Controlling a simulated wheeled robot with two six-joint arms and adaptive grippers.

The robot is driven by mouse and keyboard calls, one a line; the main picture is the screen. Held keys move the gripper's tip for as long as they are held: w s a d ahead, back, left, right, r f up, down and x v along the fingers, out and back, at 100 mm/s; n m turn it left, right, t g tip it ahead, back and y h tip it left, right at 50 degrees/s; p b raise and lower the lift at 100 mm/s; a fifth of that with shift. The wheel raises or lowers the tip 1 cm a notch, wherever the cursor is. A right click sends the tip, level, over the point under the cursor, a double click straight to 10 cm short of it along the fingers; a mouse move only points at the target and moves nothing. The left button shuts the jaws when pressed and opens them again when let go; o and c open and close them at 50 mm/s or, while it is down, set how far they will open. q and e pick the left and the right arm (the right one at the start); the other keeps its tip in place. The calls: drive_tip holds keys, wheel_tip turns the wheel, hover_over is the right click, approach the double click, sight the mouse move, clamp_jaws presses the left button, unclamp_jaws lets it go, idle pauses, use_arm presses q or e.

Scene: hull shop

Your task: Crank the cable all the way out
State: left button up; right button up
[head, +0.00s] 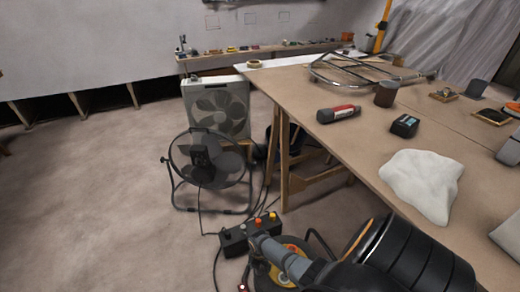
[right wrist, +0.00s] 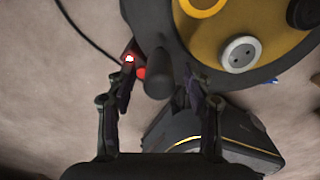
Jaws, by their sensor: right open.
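The cable reel (head: 292,249) stands on the floor at the bottom of the head view, partly hidden by my dark right arm. Its yellow face (right wrist: 220,22) with a round grey socket (right wrist: 240,54) fills the top right of the right wrist view. A dark, rounded crank knob (right wrist: 157,76) sticks out beside the reel. My right gripper (right wrist: 161,70) is open, with one finger on each side of the knob. I cannot tell whether either finger touches it. A black cable (right wrist: 85,31) runs off to the upper left. My left gripper is in neither view.
A black box with coloured buttons (head: 250,234) sits beside the reel. A black floor fan (head: 207,165) and a pale box fan (head: 218,108) stand beyond. A workbench (head: 345,150) holding a white lump (head: 422,184) fills the right. The floor at left is clear.

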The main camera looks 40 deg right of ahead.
wheel_tip(320, 180, up, 11)
drive_tip(key=shift+r, duration=0.15)
drive_tip(key=shift+s, duration=0.1)
idle(0.5)
